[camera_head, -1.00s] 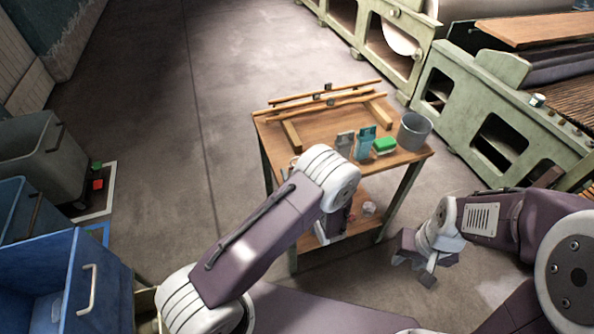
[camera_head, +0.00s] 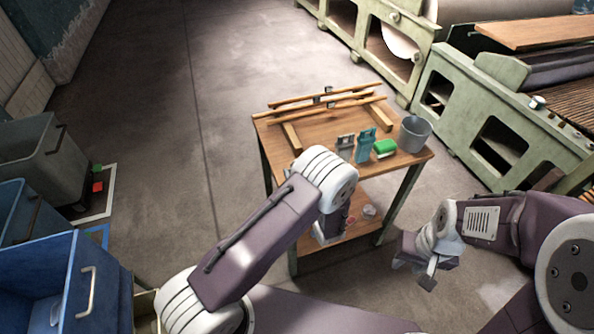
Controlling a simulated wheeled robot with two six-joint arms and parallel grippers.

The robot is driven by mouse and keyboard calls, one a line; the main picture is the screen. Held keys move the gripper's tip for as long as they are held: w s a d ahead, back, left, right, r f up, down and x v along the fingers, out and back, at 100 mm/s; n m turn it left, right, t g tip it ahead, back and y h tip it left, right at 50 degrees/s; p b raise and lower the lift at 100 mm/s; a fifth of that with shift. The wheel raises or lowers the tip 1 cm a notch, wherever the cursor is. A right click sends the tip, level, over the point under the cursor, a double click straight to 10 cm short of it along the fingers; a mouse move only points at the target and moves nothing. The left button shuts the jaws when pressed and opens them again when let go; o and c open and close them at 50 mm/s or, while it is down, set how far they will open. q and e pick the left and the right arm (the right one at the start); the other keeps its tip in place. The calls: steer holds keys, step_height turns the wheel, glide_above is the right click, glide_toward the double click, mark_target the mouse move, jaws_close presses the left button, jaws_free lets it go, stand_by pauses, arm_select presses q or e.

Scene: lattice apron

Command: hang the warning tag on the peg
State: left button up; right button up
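I cannot make out the warning tag for certain; a small red patch (camera_head: 350,221) shows low beside my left arm, too small to tell. I cannot single out the peg; small dark fittings (camera_head: 329,90) sit on the wooden rails (camera_head: 345,103) at the back of the table (camera_head: 320,136). My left arm reaches over the table's near left side, and its bent joint hides that corner. A grey end part of that arm shows below, but its fingertips are hidden. My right gripper (camera_head: 414,273) hangs over the floor, right of the table, with fingers apart and nothing visible between them.
On the table stand a grey holder (camera_head: 345,146), a teal holder (camera_head: 365,146), a green brush (camera_head: 385,148) and a grey bucket (camera_head: 415,133). A lower shelf (camera_head: 345,232) holds small items. Blue bins (camera_head: 70,285) stand left, green machines (camera_head: 490,130) right. Floor between is clear.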

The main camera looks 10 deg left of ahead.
stand_by(0.4)
arm_select(q)
steer(key=shift+r+p, duration=1.45)
steer(key=shift+r, duration=0.6)
steer(key=f+v, duration=0.1)
steer(key=v, duration=0.6)
steer(key=shift+s+d+f, duration=0.25)
steer(key=shift+s+d, duration=0.05)
steer(key=shift+s, duration=0.1)
steer(key=shift+a, duration=0.1)
